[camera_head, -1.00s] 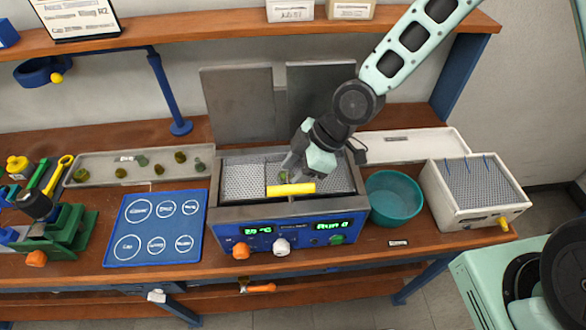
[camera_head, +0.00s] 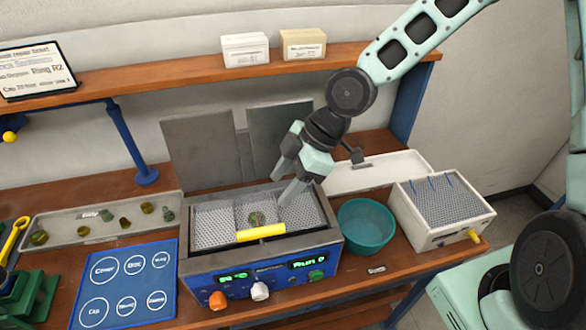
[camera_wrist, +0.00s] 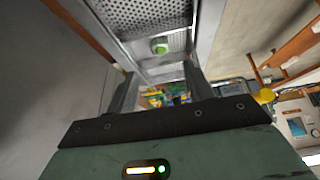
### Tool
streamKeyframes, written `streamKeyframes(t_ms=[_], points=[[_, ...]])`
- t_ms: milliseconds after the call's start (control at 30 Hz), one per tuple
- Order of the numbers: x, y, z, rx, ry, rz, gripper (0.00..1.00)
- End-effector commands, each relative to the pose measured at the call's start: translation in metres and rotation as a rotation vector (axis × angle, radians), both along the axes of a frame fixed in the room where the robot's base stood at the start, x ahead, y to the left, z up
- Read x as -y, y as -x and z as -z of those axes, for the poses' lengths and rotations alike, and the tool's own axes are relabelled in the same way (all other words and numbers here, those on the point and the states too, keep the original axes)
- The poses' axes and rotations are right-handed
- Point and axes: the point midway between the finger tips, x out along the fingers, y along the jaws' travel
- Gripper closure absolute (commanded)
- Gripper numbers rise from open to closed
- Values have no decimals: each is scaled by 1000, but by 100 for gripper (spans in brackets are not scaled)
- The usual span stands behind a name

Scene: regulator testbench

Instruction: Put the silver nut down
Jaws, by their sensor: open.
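The nut (camera_head: 256,217), small and greenish grey in this light, lies on the perforated metal basket floor in the middle section of the blue-fronted bath (camera_head: 191,264). It also shows in the wrist view (camera_wrist: 160,46), resting on the mesh beyond my fingertips. My gripper (camera_head: 283,182) is open and empty, above and slightly right of the nut, apart from it. Its two spread fingers frame the wrist view (camera_wrist: 160,80). A yellow handle bar (camera_head: 262,232) runs along the front of the middle section, just in front of the nut.
A teal bowl (camera_head: 366,226) and a white box with a mesh top (camera_head: 440,240) stand right of the bath. A blue mat with marked circles (camera_head: 126,285) lies left. Behind it, a grey tray (camera_head: 62,224) holds several small parts. Two raised lids (camera_head: 203,150) stand behind the bath.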

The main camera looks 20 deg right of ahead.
Motion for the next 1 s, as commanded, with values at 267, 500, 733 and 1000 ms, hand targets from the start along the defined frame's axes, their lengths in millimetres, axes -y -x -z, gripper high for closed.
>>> streamKeyframes(t_ms=[267,500,733,1000], points=[[15,0,-23,1,0,1,48],[15,25,-16,-69,111,27,48],[28,83,-16,-191,410,247,48],[37,140,-60,-226,525,629,48]])
